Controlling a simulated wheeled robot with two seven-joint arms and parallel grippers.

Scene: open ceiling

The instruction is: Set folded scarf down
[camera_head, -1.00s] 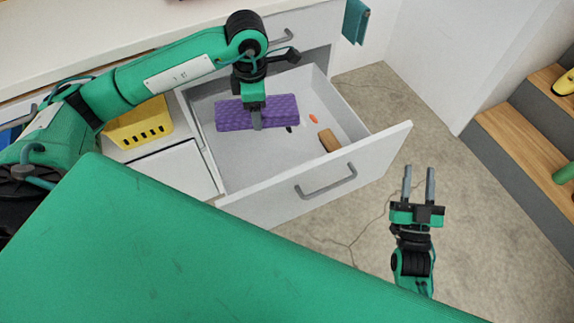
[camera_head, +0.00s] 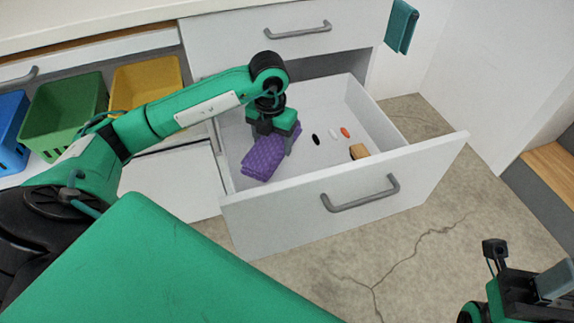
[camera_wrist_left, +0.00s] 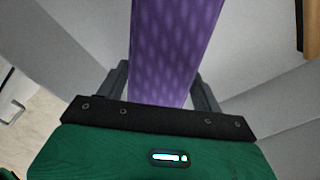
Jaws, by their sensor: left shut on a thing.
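The folded scarf (camera_head: 264,158) is a purple patterned bundle at the left side of the open drawer (camera_head: 330,187). My left gripper (camera_head: 286,143) is shut on it from above. In the left wrist view the scarf (camera_wrist_left: 173,50) runs between the two fingers. Whether the scarf touches the drawer floor cannot be told. My right gripper (camera_head: 540,285) is at the lower right, outside the drawer and partly cut off by the frame edge; its finger opening is unclear.
Small items lie in the drawer: a black one (camera_head: 316,139), a white one (camera_head: 335,133), an orange one (camera_head: 345,132) and a tan block (camera_head: 359,151). Blue, green (camera_head: 62,112) and yellow (camera_head: 145,82) bins stand left. A teal cloth (camera_head: 401,26) hangs at the back.

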